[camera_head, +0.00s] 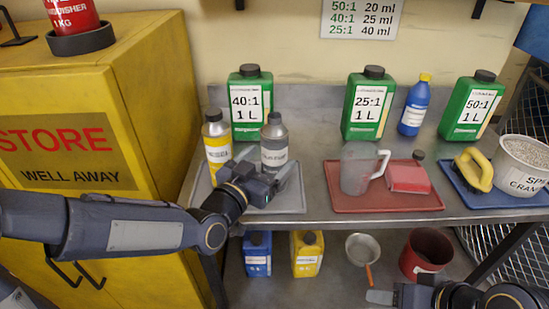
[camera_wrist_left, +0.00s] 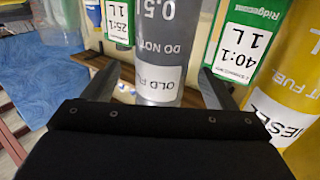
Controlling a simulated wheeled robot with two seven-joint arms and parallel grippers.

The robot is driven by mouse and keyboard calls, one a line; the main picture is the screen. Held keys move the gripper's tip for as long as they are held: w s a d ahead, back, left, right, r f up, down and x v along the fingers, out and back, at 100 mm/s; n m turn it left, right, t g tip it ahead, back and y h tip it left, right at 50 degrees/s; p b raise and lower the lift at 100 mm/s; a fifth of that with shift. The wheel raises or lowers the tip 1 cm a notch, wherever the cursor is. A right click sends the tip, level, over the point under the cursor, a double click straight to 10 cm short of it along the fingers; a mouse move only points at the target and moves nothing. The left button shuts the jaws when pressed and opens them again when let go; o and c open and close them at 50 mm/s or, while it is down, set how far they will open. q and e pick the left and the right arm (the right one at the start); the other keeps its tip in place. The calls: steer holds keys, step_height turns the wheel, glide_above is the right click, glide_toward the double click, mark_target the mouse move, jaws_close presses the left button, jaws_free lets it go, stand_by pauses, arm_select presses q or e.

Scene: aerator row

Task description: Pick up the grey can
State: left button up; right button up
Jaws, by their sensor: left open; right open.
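The grey can (camera_head: 274,148) stands upright on the grey tray (camera_head: 290,203), with a dark cap and a white label.
Green jugs (camera_head: 249,102) stand behind. A red tray (camera_head: 395,202) with a clear jug (camera_head: 358,168) and a red container (camera_head: 408,177) lies to the right. A yellow cabinet (camera_head: 150,110) stands left.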

arm_select(q)
steer(key=x, duration=0.3)
steer(key=p+x, duration=0.1)
steer(key=x, duration=0.1)
steer(key=shift+w+r, duration=0.2)
steer(key=shift+r, duration=0.1)
steer(key=c, duration=1.1)
steer(key=shift+c, duration=0.2)
steer(key=shift+r, duration=0.1)
